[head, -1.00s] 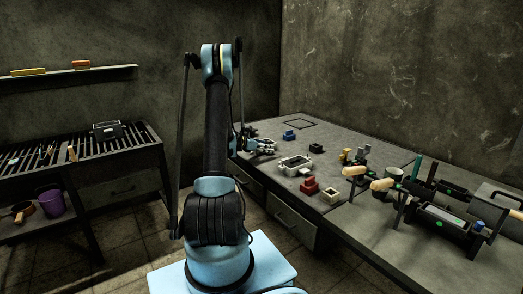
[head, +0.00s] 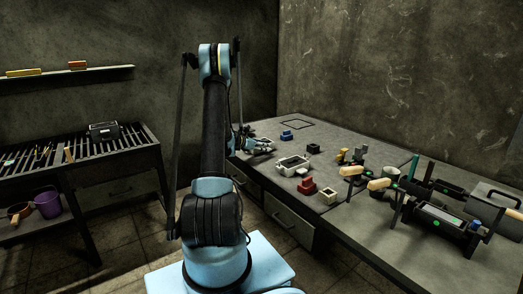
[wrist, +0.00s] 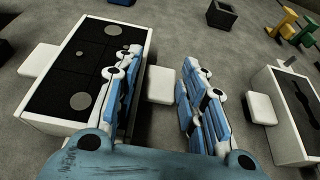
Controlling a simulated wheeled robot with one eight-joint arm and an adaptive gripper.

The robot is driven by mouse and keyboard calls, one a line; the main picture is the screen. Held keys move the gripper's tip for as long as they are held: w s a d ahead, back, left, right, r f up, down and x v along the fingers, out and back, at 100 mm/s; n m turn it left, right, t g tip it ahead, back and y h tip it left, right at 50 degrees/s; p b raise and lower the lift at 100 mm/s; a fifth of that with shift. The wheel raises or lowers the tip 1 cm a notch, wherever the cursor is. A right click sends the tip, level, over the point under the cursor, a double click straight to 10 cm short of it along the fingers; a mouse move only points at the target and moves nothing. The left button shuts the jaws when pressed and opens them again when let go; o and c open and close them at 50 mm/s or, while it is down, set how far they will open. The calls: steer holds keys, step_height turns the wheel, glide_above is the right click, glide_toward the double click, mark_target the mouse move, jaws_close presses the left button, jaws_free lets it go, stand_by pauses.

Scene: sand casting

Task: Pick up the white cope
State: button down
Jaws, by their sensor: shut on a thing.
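The white cope (wrist: 90,65) fills the left of the wrist view, a white rectangular frame with a dark, spotted top and white lugs on its sides. My gripper (wrist: 160,100) is shut on it: the two blue-and-white fingers stand on either side of its right lug (wrist: 160,84). The left finger covers part of the cope's right wall. In the head view my gripper (head: 258,147) is low over the left part of the workbench, and I cannot clearly tell the cope from it there.
A second white frame (wrist: 299,118) stands close at the right. A white flask (head: 293,163), black box (head: 313,148), blue block (head: 287,135), red block (head: 306,185) and off-white box (head: 327,195) stand on the bench. Wooden-handled equipment (head: 437,220) crowds its right side.

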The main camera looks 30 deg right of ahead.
step_height(320, 180, up, 9)
steer(key=shift+r, duration=0.15)
stand_by(0.4)
